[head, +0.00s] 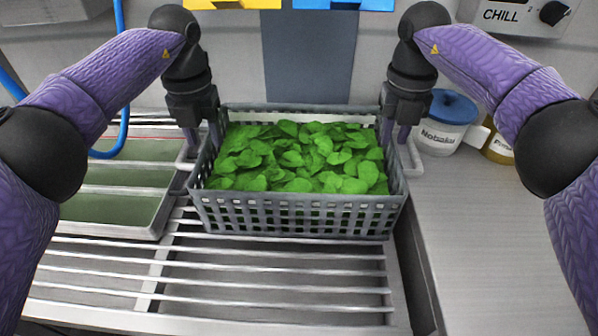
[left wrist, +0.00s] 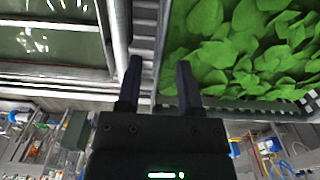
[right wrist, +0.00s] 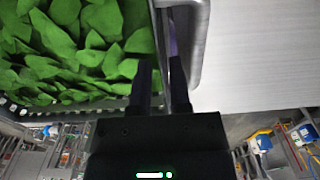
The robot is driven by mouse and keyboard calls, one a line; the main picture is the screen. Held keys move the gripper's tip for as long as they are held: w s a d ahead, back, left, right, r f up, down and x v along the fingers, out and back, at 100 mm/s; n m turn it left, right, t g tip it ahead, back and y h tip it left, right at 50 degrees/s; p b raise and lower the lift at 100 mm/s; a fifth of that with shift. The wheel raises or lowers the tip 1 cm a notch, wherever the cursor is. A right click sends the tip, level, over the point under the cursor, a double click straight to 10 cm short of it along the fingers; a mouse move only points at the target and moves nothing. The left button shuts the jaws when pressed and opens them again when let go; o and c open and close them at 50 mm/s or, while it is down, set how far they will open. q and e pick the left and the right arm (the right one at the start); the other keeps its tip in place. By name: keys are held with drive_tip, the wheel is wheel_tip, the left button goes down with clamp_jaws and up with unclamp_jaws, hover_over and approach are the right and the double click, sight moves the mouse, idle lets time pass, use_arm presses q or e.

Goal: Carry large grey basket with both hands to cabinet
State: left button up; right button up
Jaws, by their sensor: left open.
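The large grey basket (head: 297,212) stands upright on the slatted metal rack, filled with green leaves (head: 300,158). It has a light handle loop on each side. My left gripper (head: 204,140) points down at the basket's left side. In the left wrist view its fingers (left wrist: 160,80) are apart, with the basket's rim between them. My right gripper (head: 397,135) points down at the right side. The fingertips are partly hidden in the head view.
A sectioned tray (head: 120,190) with green panels lies left of the basket. A blue-lidded white tub (head: 446,122) and a yellow jar (head: 497,148) stand at the back right. The front rack slats (head: 260,285) and the right counter (head: 480,240) are clear.

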sight(392, 142)
use_arm(q)
drive_tip(key=shift+f, duration=2.4)
use_arm(e)
drive_tip(key=shift+f, duration=2.4)
use_arm(q)
drive_tip(key=shift+c, duration=1.3)
use_arm(e)
drive_tip(key=shift+c, duration=1.3)
use_arm(q)
clamp_jaws()
use_arm(e)
clamp_jaws()
use_arm(q)
drive_tip(key=shift+w+r, duration=0.1)
use_arm(e)
drive_tip(key=shift+r, duration=0.1)
